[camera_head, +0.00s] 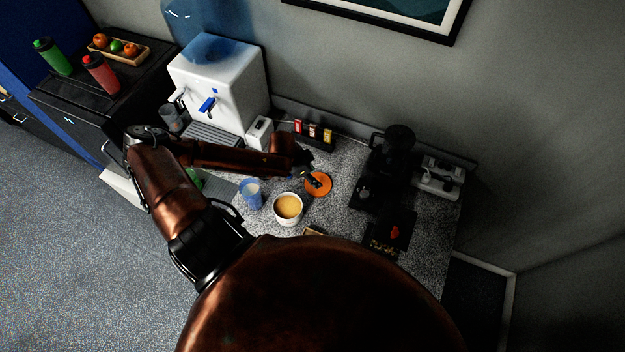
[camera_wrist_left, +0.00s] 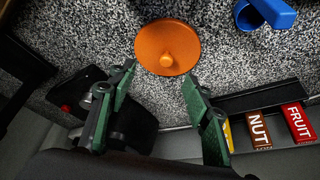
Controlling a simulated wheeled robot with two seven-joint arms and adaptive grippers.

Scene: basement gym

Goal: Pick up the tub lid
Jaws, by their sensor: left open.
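The tub lid is an orange round disc with a small knob in its middle, lying flat on the speckled counter. In the head view the lid (camera_head: 322,190) is just right of the white tub (camera_head: 288,222), which is open and holds something tan. My left gripper (camera_head: 314,181) is above the lid and hides part of it. In the left wrist view the lid (camera_wrist_left: 160,35) is ahead of the fingers, with its knob near the gap between the open, empty fingertips (camera_wrist_left: 159,70). I cannot tell the height left above it. My right gripper is not in view.
A blue cup (camera_head: 251,193) stands left of the tub. A rack of bars (camera_head: 313,133) is along the wall, behind the lid. A black machine (camera_head: 380,168) and a dark tray (camera_head: 388,240) are to the right. A white water dispenser (camera_head: 215,90) stands at the back left.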

